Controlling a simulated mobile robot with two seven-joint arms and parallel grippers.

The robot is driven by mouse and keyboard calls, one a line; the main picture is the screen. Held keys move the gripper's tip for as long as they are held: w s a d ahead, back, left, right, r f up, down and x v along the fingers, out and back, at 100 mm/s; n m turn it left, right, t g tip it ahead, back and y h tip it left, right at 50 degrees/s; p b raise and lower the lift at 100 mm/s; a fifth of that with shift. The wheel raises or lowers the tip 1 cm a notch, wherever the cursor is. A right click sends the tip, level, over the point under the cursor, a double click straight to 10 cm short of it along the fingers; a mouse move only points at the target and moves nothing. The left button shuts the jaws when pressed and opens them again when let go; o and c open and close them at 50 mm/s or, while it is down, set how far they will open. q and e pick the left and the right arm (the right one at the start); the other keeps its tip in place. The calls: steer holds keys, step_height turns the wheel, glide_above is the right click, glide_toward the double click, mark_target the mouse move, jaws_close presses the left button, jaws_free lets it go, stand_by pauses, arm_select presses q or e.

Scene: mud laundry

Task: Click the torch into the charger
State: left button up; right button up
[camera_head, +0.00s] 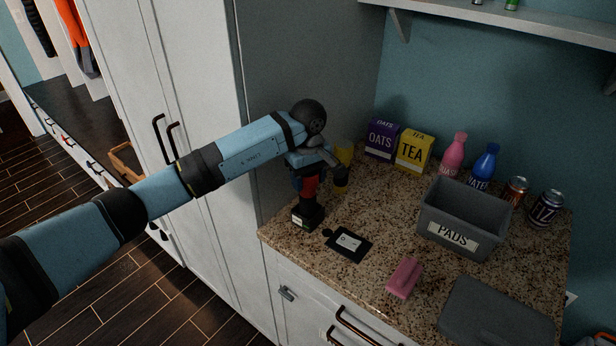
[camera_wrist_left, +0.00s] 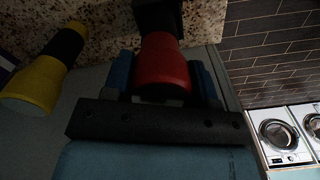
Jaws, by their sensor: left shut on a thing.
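My left gripper (camera_head: 307,182) is over the counter's left front corner, pointing down. It is shut on a red torch (camera_head: 309,188), held roughly upright. In the left wrist view the red torch (camera_wrist_left: 164,66) sits between the blue fingers, with a black part (camera_wrist_left: 157,17) beyond it. A black block with a pale label, which looks like the charger (camera_head: 309,218), stands directly below the torch. Torch and block overlap in the picture, so I cannot tell whether the torch is seated. My right gripper is not in view.
A yellow and black torch (camera_head: 341,179) stands just right of my gripper; it also shows in the wrist view (camera_wrist_left: 36,82). A black plate with a white card (camera_head: 355,253), a pink block (camera_head: 404,278) and a grey PADS bin (camera_head: 436,214) are further right. Boxes, bottles and cans line the back.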

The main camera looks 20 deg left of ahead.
arm_select(q)
steer(key=o, duration=1.4)
steer(key=shift+r, duration=0.1)
